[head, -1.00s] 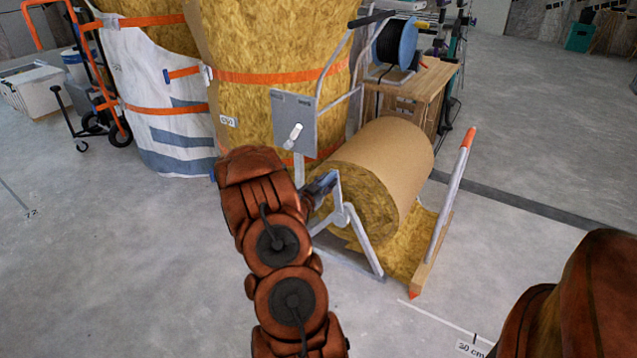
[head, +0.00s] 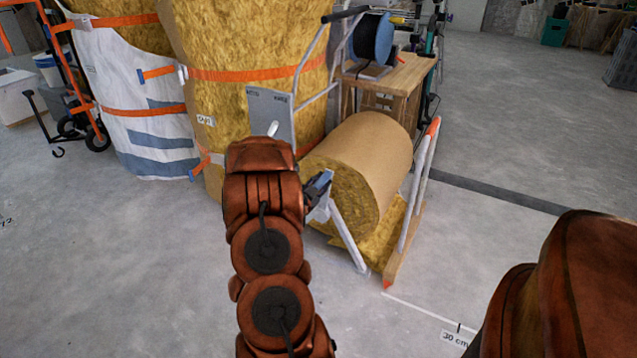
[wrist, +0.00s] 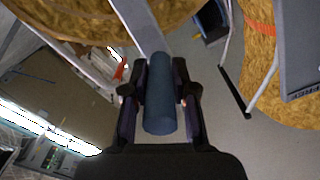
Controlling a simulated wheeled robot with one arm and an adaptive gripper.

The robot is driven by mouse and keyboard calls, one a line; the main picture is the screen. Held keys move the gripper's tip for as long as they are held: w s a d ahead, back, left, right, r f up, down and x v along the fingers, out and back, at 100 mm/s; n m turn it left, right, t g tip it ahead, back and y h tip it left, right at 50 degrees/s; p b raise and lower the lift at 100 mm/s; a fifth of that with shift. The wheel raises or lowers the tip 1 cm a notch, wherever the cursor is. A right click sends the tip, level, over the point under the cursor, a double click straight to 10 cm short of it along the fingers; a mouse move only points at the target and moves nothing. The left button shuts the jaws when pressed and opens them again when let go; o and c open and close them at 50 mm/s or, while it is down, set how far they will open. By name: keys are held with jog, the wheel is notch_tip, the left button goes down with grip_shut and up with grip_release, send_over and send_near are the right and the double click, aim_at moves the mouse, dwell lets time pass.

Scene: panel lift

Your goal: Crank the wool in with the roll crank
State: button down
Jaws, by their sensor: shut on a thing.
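The wool roll (head: 372,148) lies in a grey metal stand, brown facing outside and yellow wool at its near end. A strip of yellow wool (head: 386,240) lies flat beneath and to its right. My gripper (head: 318,190) is at the roll's near end, partly hidden by my arm. In the wrist view my gripper (wrist: 160,80) is shut around the dark blue-grey crank handle (wrist: 160,112), with a finger on each side. The grey crank arm (wrist: 138,25) runs up from the handle towards the roll. The crank's hub is mostly hidden in the head view.
A grey panel with a white lever (head: 272,128) stands just behind my gripper. Tall strapped wool bales (head: 240,40) stand behind it. A wooden cart (head: 395,85) with a blue cable reel (head: 371,40) is behind the roll.

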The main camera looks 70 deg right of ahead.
jog(key=shift+s, duration=0.1)
jog(key=c, duration=0.9)
grip_release()
jog(key=a, duration=0.4)
jog(key=w+a, duration=0.1)
jog(key=a, duration=0.7)
jog(key=shift+w, duration=0.25)
